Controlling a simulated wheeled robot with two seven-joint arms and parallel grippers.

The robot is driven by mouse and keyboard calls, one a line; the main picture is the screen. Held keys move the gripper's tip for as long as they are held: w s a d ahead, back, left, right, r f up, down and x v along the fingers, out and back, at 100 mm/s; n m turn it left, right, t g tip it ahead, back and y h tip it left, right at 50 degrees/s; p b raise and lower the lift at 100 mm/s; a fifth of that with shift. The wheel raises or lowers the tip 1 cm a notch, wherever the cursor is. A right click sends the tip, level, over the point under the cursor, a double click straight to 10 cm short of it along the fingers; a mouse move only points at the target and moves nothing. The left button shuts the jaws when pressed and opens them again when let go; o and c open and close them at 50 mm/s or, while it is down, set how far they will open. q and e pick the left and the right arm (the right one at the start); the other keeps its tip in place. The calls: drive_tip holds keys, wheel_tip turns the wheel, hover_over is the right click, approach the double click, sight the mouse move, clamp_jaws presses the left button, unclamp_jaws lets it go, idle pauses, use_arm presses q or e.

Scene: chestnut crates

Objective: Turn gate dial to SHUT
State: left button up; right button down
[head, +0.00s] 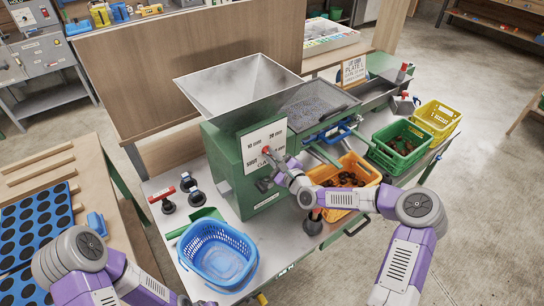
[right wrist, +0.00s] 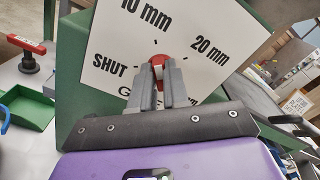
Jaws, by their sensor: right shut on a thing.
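The gate dial is a red knob (right wrist: 158,59) on a white plate (right wrist: 100,45) marked SHUT at left, 10 mm at top and 20 mm at right. The plate is on the side of a green machine box (head: 226,160) under a metal hopper (head: 235,88). My right gripper (right wrist: 162,70) is shut on the knob, one finger on each side, in front of the plate. It also shows in the head view (head: 272,163). The fingers hide much of the knob, so I cannot tell which mark it points to. My left gripper is outside the head view; only its arm shows at lower left.
A blue basket (head: 218,255), a green scoop (head: 200,224) and red- and blue-handled tools (head: 162,198) stand left of the box. Orange (head: 345,200), green (head: 398,147) and yellow (head: 437,118) crates line the right side. A wooden panel (head: 190,65) stands behind.

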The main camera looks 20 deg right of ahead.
drive_tip(key=shift+f+n+b, duration=0.2)
drive_tip(key=shift+n+b, duration=2.35)
drive_tip(key=shift+n, duration=1.4)
drive_tip(key=shift+f+n+b, duration=0.2)
drive_tip(key=shift+n+b, duration=2.3)
drive_tip(key=shift+n, duration=1.45)
drive_tip(key=c, duration=1.1)
unclamp_jaws()
drive_tip(key=shift+s, duration=0.1)
